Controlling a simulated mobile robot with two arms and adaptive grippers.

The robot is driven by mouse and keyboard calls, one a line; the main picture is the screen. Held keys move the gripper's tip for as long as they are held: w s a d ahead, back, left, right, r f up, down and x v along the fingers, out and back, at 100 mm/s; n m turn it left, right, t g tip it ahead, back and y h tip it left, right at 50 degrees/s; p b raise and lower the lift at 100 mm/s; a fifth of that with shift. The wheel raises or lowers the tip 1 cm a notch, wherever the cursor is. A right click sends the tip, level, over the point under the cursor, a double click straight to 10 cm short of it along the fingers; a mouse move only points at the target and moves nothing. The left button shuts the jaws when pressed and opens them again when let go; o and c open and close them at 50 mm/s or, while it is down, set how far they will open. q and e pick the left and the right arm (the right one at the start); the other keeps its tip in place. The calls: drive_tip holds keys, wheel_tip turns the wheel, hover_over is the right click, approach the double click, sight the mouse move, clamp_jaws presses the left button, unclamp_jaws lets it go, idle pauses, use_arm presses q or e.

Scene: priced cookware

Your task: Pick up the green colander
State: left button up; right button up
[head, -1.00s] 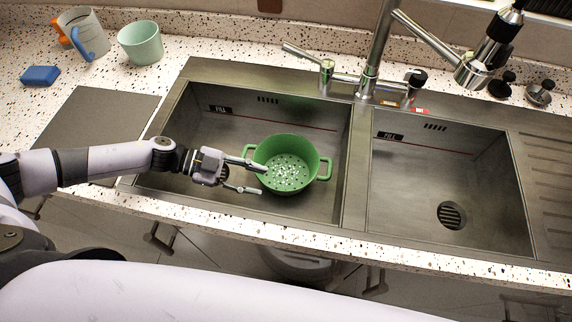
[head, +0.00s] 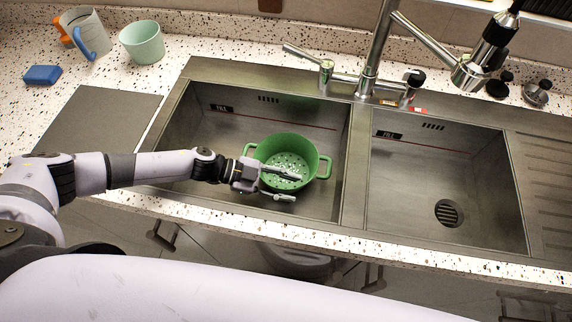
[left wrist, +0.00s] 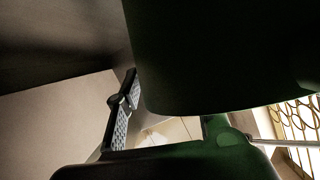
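The green colander (head: 299,146), with a perforated bottom and two side handles, sits upright in the left sink basin (head: 223,128). My left gripper (head: 297,188) is at its near left side. Its fingers are apart, with the upper one overlapping the colander in the head view and the lower one in front of it. I cannot tell whether they touch it. In the left wrist view the colander (left wrist: 230,50) is a dark green mass close to the camera, with a grey finger pad to its left. My right gripper is not in view.
The right basin (head: 430,180) is empty. A divider and the faucet (head: 370,65) stand right of and behind the colander. A mint cup (head: 142,42), a mug (head: 87,32) and a blue sponge (head: 42,75) are on the back left counter.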

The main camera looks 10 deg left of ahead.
use_arm(q)
clamp_jaws()
idle(0.3)
drive_tip(key=shift+r, duration=0.2)
